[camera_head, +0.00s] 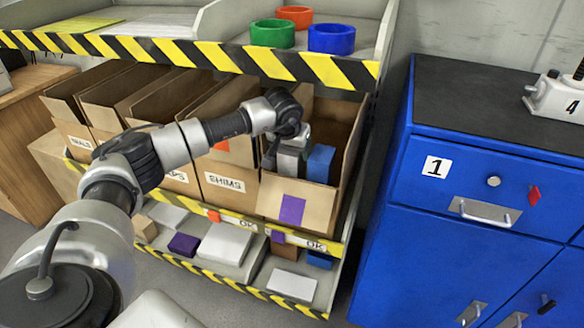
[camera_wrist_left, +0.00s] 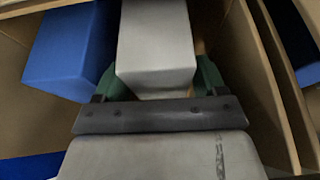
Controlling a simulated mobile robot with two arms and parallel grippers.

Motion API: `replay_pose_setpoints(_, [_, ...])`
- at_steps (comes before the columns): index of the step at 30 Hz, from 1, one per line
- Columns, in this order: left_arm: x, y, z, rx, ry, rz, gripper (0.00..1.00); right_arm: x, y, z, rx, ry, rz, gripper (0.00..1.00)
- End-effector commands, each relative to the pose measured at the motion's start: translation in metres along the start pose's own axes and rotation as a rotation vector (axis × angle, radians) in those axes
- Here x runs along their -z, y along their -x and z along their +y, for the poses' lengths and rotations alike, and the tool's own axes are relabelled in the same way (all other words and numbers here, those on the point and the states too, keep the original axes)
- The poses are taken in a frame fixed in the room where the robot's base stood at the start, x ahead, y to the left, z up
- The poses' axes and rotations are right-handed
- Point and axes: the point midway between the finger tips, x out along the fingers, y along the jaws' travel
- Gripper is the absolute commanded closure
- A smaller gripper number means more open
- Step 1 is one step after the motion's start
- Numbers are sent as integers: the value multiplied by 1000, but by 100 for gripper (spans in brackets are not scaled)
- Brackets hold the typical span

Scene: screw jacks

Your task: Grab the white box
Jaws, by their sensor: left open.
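A white box (camera_wrist_left: 155,45) lies in front of my left gripper (camera_wrist_left: 156,78) in the left wrist view. The green fingers are open, one on each side of the box's near end. I cannot tell whether they touch it. In the head view my left gripper (camera_head: 287,163) reaches down inside the right-hand cardboard bin (camera_head: 340,150), and its fingertips are hidden. A blue box (camera_head: 320,163) stands just right of it. The blue box (camera_wrist_left: 68,52) is at the left in the left wrist view. My right gripper is not in view.
Open cardboard bins (camera_head: 228,183) stand in a row to the left. The upper shelf (camera_head: 344,68) with coloured rings overhangs the bins. Other white boxes (camera_head: 225,243) lie on the lower shelf. A blue cabinet (camera_head: 440,240) stands at right.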

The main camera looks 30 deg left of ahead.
Motion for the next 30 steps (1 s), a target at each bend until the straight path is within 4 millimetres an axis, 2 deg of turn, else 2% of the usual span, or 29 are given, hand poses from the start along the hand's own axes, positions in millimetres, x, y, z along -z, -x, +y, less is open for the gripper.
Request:
replay_pose_setpoints(3, [0, -12, 0, 0, 1, 0, 29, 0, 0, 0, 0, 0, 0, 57])
replay_pose_setpoints(11, [0, -14, 0, 0, 0, 1, 29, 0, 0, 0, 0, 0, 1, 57])
replay_pose_setpoints(21, [1, -13, 0, -1, 1, 3, 79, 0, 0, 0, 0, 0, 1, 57])
replay_pose_setpoints(30, [1, -11, 0, -1, 1, 3, 79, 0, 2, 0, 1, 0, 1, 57])
